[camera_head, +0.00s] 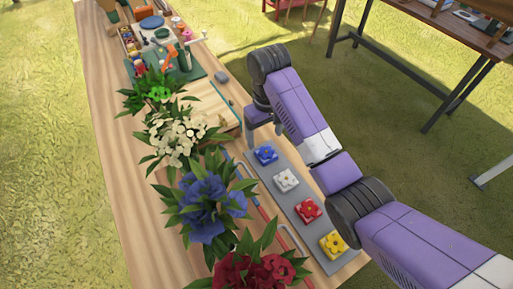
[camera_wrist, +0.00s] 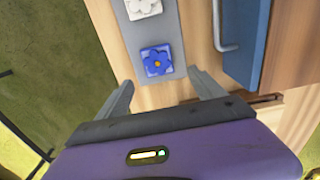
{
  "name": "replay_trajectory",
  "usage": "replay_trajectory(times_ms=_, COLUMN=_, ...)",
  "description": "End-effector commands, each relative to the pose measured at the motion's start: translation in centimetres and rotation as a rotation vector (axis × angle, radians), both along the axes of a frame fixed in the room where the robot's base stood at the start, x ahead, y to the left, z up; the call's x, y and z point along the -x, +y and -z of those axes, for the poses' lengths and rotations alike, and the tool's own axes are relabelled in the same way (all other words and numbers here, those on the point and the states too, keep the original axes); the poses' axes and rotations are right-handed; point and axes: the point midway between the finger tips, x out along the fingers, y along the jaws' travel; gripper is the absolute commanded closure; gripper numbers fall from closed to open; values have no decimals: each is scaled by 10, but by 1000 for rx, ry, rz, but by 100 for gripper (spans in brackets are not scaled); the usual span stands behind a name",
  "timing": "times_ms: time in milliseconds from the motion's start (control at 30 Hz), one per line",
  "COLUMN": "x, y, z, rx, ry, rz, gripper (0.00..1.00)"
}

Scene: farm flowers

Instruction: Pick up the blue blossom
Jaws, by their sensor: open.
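The blossom also shows in the wrist view (camera_wrist: 157,61), just ahead of and between my fingertips. My gripper (camera_wrist: 160,80) is open with nothing between its fingers. In the head view my gripper (camera_head: 253,128) is beside the far end of the strip, partly hidden by my arm. A larger leafy bunch of blue flowers (camera_head: 209,205) stands left of the strip.
White (camera_head: 286,180), red (camera_head: 308,210) and yellow (camera_head: 333,244) blossoms sit along the same strip. White (camera_head: 175,137) and red (camera_head: 256,272) bunches stand to the left. A blue handled object (camera_wrist: 245,45) lies right of the strip in the wrist view.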

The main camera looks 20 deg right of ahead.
Motion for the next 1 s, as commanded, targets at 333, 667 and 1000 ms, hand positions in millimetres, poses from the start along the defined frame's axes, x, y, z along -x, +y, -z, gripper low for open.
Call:
replay_trajectory(times_ms=333, x=5, y=-3, z=31, rx=3, ry=15, rz=2, gripper=22)
replay_trajectory(times_ms=667, x=10, y=-5, z=72, rx=4, ry=13, rz=1, gripper=22)
replay_trajectory(times_ms=1000, x=10, y=-5, z=76, rx=3, ry=11, rz=1, gripper=32)
